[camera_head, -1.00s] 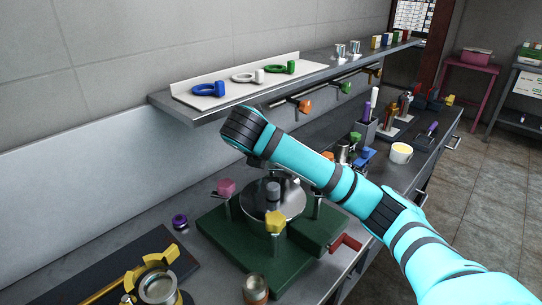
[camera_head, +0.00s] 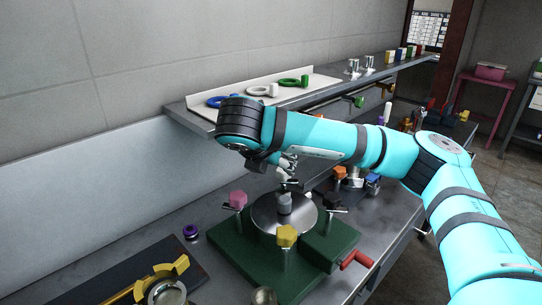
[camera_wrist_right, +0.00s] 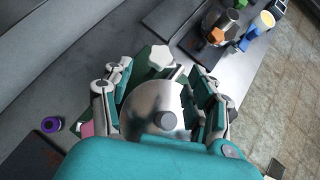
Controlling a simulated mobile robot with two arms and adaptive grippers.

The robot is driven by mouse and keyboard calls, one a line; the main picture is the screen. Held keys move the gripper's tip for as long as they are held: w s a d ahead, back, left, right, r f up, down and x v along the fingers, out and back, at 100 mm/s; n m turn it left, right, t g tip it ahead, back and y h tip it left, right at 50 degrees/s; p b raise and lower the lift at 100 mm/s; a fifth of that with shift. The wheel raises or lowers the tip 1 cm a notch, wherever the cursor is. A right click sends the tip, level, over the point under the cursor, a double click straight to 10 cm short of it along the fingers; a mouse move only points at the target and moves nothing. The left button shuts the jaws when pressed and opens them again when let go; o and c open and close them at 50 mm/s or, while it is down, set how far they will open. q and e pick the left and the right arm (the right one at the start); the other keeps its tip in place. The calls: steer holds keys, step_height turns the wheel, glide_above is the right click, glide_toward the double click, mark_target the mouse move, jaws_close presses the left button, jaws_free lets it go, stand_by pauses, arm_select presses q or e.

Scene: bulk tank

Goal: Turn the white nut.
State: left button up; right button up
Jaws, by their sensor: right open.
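The white nut (camera_wrist_right: 158,58) is a lobed knob at the far edge of a round metal disc (camera_wrist_right: 150,108) on a green base (camera_head: 240,248). In the right wrist view it lies between the spread fingers of my right gripper (camera_wrist_right: 158,72), near their tips. The fingers are open and hold nothing; I cannot tell how far above the nut they are. In the head view my right gripper (camera_head: 287,166) hangs over the far side of the disc, and the nut cannot be made out clearly there. My left gripper is not in view.
A pink nut (camera_head: 238,199) and a yellow nut (camera_head: 287,235) stand around the disc, which has a grey centre post (camera_head: 285,203). A red handle (camera_head: 357,260) sticks out at the base's right. A shelf (camera_head: 190,112) with wrenches runs behind my arm.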

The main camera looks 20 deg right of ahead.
steer(key=shift+v, duration=1.8)
